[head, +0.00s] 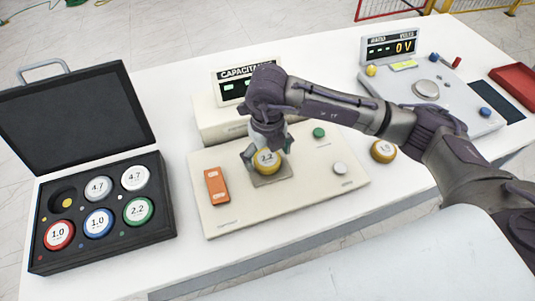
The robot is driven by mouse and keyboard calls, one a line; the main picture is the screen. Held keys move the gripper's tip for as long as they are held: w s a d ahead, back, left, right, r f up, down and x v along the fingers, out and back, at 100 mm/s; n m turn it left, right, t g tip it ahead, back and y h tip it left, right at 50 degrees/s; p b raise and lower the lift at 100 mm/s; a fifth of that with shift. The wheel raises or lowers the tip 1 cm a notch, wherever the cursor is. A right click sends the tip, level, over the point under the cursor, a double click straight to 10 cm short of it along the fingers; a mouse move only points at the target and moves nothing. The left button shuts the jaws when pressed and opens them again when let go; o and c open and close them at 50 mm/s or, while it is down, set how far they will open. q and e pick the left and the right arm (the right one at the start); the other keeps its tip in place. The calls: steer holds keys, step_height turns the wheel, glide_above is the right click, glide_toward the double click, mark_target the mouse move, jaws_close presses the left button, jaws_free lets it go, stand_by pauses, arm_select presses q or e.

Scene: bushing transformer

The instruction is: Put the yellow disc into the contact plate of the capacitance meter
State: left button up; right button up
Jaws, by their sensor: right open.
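A yellow disc marked 2.2 (267,163) is at the square contact plate (272,181) of the capacitance meter (225,215). It looks to be resting on the plate. My right gripper (265,154) is over this disc, pointing down, with its fingers open on either side of it. The arm and fingers hide part of the disc's top. A second yellow disc (383,151) lies on the white table to the right of the meter. My left gripper is not in view.
An open black case (104,251) at the left holds several discs and one empty slot. The meter's board has an orange block (216,187) and a green knob (319,132). A voltage unit (438,95) and a red tray (515,85) stand at the right.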

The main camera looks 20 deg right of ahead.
mark_target(268, 159)
steer(key=shift+r+b, duration=0.3)
steer(key=shift+r, duration=0.2)
step_height(268, 159, up, 11)
steer(key=b, duration=0.1)
steer(key=shift+b, duration=0.4)
